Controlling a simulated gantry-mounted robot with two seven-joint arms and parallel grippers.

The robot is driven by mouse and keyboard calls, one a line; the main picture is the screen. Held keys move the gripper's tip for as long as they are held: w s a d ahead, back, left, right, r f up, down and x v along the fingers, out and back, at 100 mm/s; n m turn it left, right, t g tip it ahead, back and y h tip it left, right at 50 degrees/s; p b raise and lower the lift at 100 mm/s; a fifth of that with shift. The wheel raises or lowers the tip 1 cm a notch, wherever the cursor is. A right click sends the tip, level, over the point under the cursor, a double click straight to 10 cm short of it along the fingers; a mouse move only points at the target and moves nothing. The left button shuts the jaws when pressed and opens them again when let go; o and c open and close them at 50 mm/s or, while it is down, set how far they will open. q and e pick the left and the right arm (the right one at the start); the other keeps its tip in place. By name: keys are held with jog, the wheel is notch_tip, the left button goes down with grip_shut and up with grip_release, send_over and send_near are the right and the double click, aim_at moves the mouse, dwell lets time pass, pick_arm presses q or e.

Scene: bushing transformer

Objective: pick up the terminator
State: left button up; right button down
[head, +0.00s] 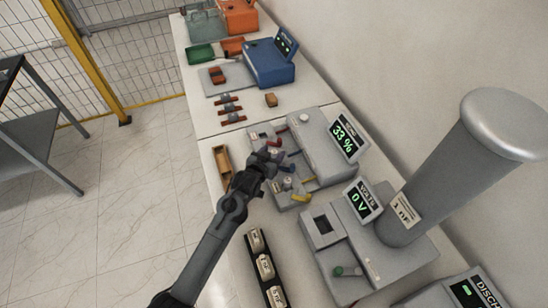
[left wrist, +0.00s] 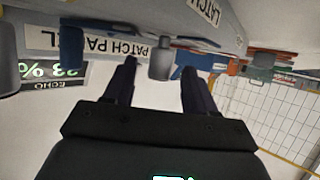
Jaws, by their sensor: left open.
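My left gripper (head: 268,156) is open above the grey patch panel with coloured levers, in the middle of the head view. In the left wrist view its two dark fingers (left wrist: 158,78) are spread. A short grey cylinder (left wrist: 160,62), perhaps the terminator, shows between them, in front of the "PATCH PANEL" label (left wrist: 95,46). The fingers do not clearly touch it, and I cannot tell its depth from them. In the head view the gripper hides part of the panel, and I cannot pick out the cylinder with certainty. My right gripper is not in view.
The device reading 33 % (head: 322,143) stands behind the panel. A tall grey cylinder (head: 452,170) rises at the right, behind the 0 V meter (head: 362,201). A wooden tray (head: 222,160) lies left of the gripper. A black rack (head: 254,240) of white blocks is nearer.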

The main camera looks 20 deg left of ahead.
aim_at(274, 152)
pick_arm(q)
jog(key=shift+x, duration=1.7)
grip_shut()
jog(key=shift+r, duration=0.2)
